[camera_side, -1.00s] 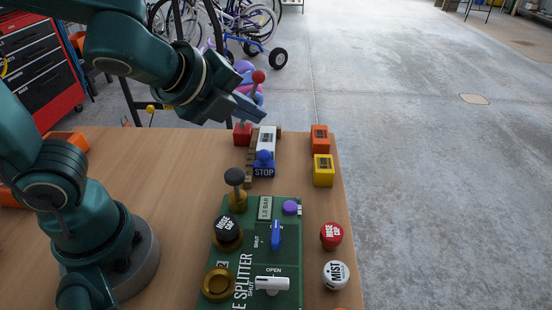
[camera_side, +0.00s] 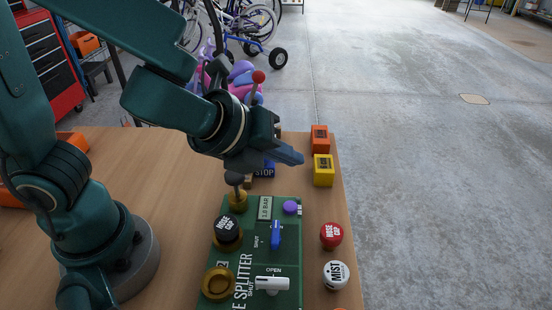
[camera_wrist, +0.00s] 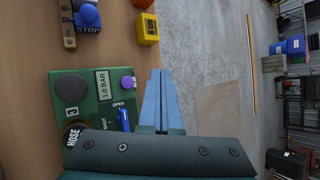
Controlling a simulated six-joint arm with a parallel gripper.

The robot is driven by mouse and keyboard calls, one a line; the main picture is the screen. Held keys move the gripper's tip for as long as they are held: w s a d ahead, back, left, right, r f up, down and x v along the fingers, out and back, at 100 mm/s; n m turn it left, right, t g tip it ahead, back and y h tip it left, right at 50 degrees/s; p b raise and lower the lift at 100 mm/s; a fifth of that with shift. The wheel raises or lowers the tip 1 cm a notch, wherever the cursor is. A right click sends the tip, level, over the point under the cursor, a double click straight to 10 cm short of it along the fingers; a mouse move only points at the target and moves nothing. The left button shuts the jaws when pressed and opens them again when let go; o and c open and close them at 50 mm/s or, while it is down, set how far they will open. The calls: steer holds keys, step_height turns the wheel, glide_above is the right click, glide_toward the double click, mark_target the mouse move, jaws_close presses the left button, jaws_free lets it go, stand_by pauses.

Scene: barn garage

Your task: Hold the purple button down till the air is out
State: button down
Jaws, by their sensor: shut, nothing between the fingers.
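The purple button (camera_side: 290,207) sits at the upper right of the green splitter board (camera_side: 252,286), right of the "1.0 BAR" plate (camera_side: 265,208). It also shows in the wrist view (camera_wrist: 127,82), near the board's edge. My gripper (camera_side: 298,158) is shut and empty, above and beyond the board's far end, apart from the button. In the wrist view its blue fingers (camera_wrist: 163,86) lie together, to the right of the button. A blue lever (camera_side: 276,235) and a white lever (camera_side: 272,284) are on the board.
A dark-topped knob (camera_side: 235,178) stands at the board's far left corner. Yellow (camera_side: 323,170) and orange (camera_side: 320,138) blocks stand at the table's right edge. A red cap (camera_side: 331,235) and white "MIST" cap (camera_side: 336,274) lie right of the board. My arm partly hides the blue STOP piece (camera_side: 264,171).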

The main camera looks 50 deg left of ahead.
mark_target(286, 210)
steer(key=shift+f, duration=4)
steer(key=shift+f, duration=0.4)
steer(key=shift+f, duration=0.5)
steer(key=shift+r, duration=0.1)
stand_by(1.0)
steer(key=shift+r, duration=0.85)
steer(key=shift+r, duration=2.5)
